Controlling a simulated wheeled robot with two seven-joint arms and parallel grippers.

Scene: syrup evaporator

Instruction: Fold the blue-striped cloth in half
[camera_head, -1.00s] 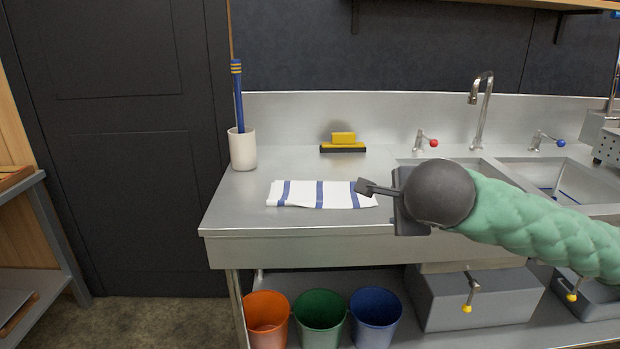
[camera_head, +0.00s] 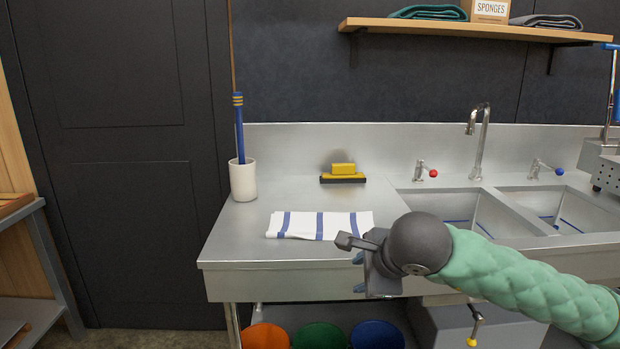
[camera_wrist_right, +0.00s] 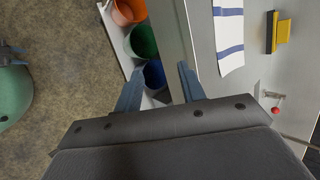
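The blue-striped cloth (camera_head: 303,226) lies as a narrow white strip with blue bands, flat near the front edge of the steel counter. It looks doubled over, with a layered edge at its right end. It also shows in the right wrist view (camera_wrist_right: 229,33), cut off by the top edge. My right gripper (camera_head: 358,272) is in front of the counter's edge, below and right of the cloth, and apart from it. In the right wrist view its two blue fingers (camera_wrist_right: 162,72) are spread with nothing between them.
A white cup (camera_head: 243,181) with a blue stick stands behind left of the cloth. A yellow-and-black brush or sponge (camera_head: 343,174) sits behind it. Sinks with taps (camera_head: 480,140) are at right. Orange, green and blue buckets (camera_head: 320,336) stand below. A wooden shelf (camera_head: 470,30) hangs above.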

